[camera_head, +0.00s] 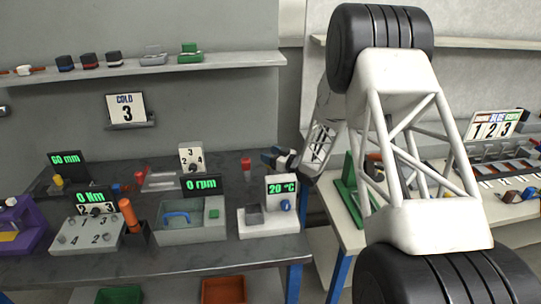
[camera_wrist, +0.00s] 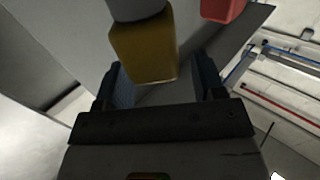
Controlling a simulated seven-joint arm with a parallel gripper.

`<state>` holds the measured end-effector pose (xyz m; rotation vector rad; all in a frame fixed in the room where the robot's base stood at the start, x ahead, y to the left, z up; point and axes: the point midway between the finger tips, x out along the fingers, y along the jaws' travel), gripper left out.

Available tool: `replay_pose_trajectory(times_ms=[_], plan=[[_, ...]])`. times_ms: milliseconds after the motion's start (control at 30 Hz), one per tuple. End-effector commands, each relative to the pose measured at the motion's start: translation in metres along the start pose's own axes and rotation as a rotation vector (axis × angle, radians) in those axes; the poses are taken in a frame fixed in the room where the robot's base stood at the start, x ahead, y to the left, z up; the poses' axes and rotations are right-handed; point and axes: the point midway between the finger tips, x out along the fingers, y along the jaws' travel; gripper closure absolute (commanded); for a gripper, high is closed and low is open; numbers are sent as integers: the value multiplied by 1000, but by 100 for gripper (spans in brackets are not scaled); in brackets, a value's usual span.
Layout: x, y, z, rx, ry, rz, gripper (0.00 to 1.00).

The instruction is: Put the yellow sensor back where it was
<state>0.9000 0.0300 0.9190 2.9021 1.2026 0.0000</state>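A yellow block with a grey round top, which looks like the yellow sensor (camera_wrist: 148,48), shows large in the wrist view in front of my gripper (camera_wrist: 163,82). The two dark blue fingers are apart. The block's near end is by the left finger, with a gap to the right finger; no firm clasp shows. In the head view my gripper (camera_head: 279,157) is above and behind the 20 °C display (camera_head: 282,188), pointing left. I cannot make out the yellow block beside it there.
A red block (camera_wrist: 224,8) is right of the yellow one in the wrist view. In the head view a red-topped part (camera_head: 246,162) stands left of my gripper. A small yellow piece (camera_head: 57,181) is by the 60 mm display (camera_head: 65,159). A loaded shelf (camera_head: 130,75) runs behind.

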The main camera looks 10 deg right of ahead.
Motion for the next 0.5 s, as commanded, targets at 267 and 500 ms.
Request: replay_pose_trajectory(times_ms=[267,500], plan=[[0,0,0,0,0,0,37],[0,0,-9,-1,1,0,37]])
